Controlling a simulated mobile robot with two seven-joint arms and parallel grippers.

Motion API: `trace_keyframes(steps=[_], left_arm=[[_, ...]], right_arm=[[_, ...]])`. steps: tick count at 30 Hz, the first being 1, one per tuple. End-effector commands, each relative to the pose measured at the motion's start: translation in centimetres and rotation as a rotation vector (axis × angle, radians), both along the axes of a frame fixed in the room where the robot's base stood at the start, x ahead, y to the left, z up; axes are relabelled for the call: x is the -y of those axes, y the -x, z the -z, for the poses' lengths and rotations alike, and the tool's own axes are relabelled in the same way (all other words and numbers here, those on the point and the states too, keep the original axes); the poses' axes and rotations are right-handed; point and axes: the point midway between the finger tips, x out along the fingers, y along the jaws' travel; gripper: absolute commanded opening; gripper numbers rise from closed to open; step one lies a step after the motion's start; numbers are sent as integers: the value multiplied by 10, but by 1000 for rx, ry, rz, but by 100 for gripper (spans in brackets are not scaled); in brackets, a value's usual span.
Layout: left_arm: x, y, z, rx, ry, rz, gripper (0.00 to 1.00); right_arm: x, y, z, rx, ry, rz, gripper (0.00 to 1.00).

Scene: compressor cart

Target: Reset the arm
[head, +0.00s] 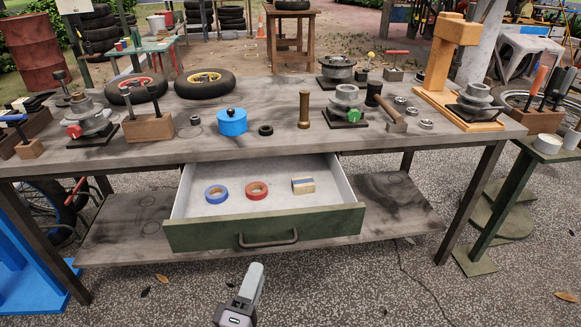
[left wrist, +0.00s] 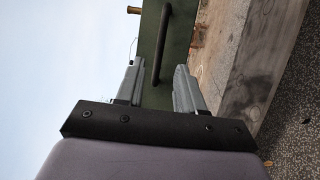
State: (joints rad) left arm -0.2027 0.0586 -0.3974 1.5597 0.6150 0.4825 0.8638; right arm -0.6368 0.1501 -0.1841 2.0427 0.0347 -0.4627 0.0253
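My left gripper (head: 254,271) is in front of and below the open drawer (head: 185,239) in the head view. In the left wrist view my left gripper (left wrist: 158,66) has its two grey fingers apart with nothing held between them. The drawer's dark bar handle (head: 268,239) is beyond the fingertips; in the left wrist view the handle (left wrist: 161,42) lines up with the gap, apart from the fingers. The drawer has a green front and a pale inside. My right gripper is in neither view.
The drawer holds blue tape (head: 216,194), red tape (head: 257,190) and a small block (head: 303,186). The bench (head: 270,147) above carries a blue pot (head: 232,122), two tyres and several metal parts. A lower shelf (head: 395,205) lies beneath. The paving in front is mostly clear.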

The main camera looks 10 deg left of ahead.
Motion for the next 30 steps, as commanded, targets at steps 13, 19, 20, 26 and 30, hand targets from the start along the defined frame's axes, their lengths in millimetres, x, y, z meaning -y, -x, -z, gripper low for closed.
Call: trace_keyframes(steps=[13,19,20,26,30], left_arm=[[-9,66,49,-202,-809,197,37],[-45,119,80,-339,-1354,371,37],[-52,127,83,-359,-1430,399,37],[-65,140,44,-392,-1555,441,37],[-67,141,14,-394,-1559,435,37]], right_arm=[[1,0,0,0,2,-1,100],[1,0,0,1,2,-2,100],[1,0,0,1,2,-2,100],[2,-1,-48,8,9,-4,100],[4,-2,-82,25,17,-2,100]])
